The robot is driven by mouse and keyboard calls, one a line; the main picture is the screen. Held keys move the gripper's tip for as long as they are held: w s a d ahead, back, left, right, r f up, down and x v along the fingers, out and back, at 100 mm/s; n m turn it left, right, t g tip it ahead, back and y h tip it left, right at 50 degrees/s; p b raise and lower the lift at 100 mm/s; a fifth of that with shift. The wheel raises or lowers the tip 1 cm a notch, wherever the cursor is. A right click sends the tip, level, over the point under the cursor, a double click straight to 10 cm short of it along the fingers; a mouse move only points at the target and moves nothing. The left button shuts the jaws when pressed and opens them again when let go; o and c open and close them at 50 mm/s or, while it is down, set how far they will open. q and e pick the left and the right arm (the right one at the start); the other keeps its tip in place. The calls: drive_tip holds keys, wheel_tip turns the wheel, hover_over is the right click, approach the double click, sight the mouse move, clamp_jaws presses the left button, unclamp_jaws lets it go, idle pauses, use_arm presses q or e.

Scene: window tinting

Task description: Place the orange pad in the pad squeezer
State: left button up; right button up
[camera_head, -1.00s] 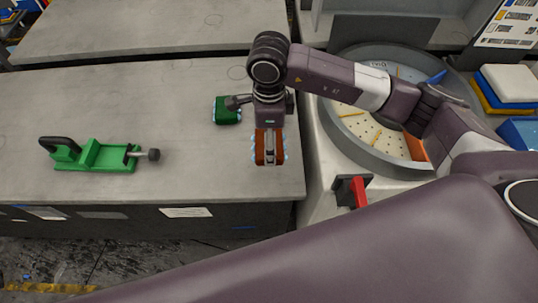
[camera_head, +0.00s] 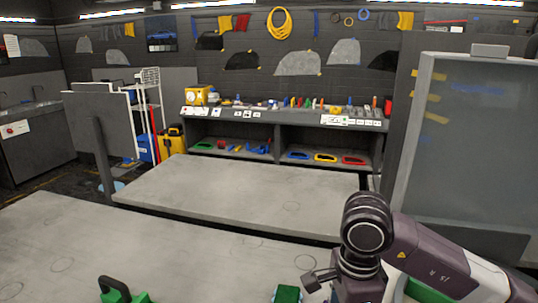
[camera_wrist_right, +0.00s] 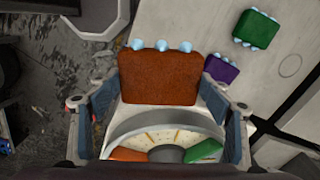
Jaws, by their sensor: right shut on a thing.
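The orange pad (camera_wrist_right: 160,80), a brown-orange block with pale blue knobs along one edge, sits between the fingers of my right gripper (camera_wrist_right: 160,95) in the right wrist view. The gripper is shut on it. In the head view my right arm shows at lower right, but its fingers and the pad are below the frame. The green pad squeezer (camera_head: 138,298) is at the bottom left of the head view; only its dark handle and a bit of its body show. My left gripper is not in view.
A green pad (camera_head: 287,294) lies on the grey table (camera_head: 190,262); it also shows in the right wrist view (camera_wrist_right: 256,29), near a purple pad (camera_wrist_right: 222,70). A round divided tray (camera_wrist_right: 126,128) is at the bottom there. The table between squeezer and green pad looks clear.

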drive_tip(key=s+d+n, duration=0.2)
drive_tip(key=s+n, duration=0.1)
drive_tip(key=n, duration=0.5)
drive_tip(key=s+d+f+n, duration=0.1)
drive_tip(key=s+n, duration=0.3)
drive_tip(key=n, duration=0.5)
drive_tip(key=shift+d+f, duration=0.2)
drive_tip(key=shift+d, duration=0.6)
